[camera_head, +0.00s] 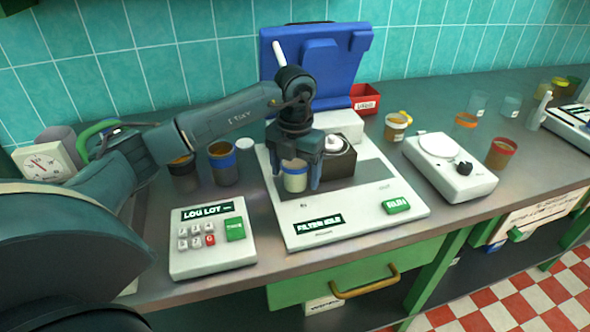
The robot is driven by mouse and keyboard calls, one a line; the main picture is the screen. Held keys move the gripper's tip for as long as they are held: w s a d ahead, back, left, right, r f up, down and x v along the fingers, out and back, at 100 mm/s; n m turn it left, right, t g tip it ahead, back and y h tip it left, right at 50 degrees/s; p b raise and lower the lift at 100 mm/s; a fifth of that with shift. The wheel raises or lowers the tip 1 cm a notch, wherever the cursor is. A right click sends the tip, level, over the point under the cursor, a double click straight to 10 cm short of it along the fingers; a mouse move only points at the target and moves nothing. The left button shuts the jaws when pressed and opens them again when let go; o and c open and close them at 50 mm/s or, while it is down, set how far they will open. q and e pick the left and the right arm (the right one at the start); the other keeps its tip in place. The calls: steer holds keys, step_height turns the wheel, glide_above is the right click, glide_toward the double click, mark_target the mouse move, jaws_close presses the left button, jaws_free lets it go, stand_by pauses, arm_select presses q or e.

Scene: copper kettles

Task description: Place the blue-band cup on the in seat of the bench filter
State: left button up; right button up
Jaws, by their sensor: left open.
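The bench filter (352,219) is a white machine on the bench, with a "FILTER IDLE" display and a green "RUN" button (397,206). A pale cup with a blue band (295,184) stands upright at the filter's left side, on or just above its seat; the contact is hidden. My left gripper (294,178) points down over this cup, with its open fingers on either side of it. My right gripper is not in view.
A keypad device (212,240) stands front left, and a white scale (450,167) stands right of the filter. A blue case (318,65) and red bin (366,99) are behind.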

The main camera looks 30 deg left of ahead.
arm_select(q)
steer(key=shift+r, duration=0.25)
step_height(320, 180, up, 12)
stand_by(0.6)
steer(key=shift+f, duration=0.1)
